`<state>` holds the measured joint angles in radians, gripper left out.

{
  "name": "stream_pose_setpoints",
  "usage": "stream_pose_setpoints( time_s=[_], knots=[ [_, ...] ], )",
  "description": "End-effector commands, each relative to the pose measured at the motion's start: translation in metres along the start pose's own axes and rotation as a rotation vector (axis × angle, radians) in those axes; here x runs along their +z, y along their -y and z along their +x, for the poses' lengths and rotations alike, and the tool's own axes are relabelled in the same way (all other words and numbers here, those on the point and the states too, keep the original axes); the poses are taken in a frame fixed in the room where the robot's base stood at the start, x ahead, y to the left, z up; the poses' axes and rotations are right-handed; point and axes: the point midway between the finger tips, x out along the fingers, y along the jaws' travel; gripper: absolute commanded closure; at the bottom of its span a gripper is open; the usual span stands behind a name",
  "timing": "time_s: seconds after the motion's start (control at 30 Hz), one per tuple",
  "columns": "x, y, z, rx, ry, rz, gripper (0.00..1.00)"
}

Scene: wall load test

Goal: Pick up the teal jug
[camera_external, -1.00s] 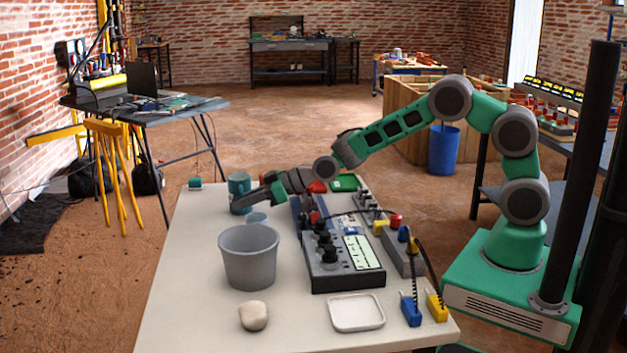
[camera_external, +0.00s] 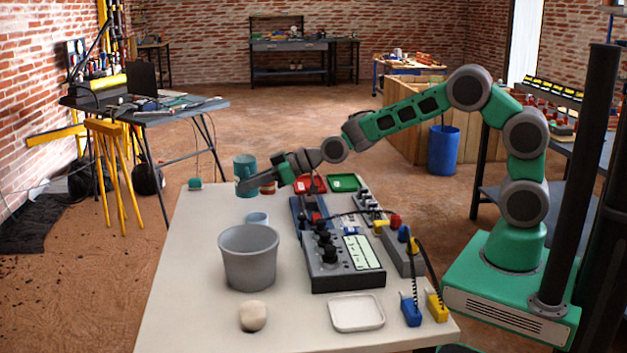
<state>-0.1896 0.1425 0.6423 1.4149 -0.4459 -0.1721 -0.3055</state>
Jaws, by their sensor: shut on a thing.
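The teal jug (camera_external: 245,165) is in the outside view, near the far left part of the white table. My gripper (camera_external: 248,186) reaches it from the right and is shut on it. The jug is upright, and its lower part is partly hidden by the gripper. It appears raised above the table top. The exact contact of the fingers is too small to make out.
A light blue cup (camera_external: 257,219) and a grey bucket (camera_external: 249,257) stand nearer. A small teal block (camera_external: 195,184) sits at the far left corner.

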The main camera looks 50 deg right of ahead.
Motion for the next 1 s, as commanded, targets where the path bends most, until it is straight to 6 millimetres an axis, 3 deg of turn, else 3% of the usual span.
stream_pose_setpoints(
  time_s=[0.27, 0.7, 1.0],
  knots=[
    [-0.025, 0.008, -0.041, 0.002, -0.006, -0.003, 1.0],
    [-0.027, 0.026, -0.104, 0.002, -0.006, -0.002, 1.0],
    [-0.028, 0.033, -0.127, 0.001, -0.005, -0.002, 1.0]
  ],
)
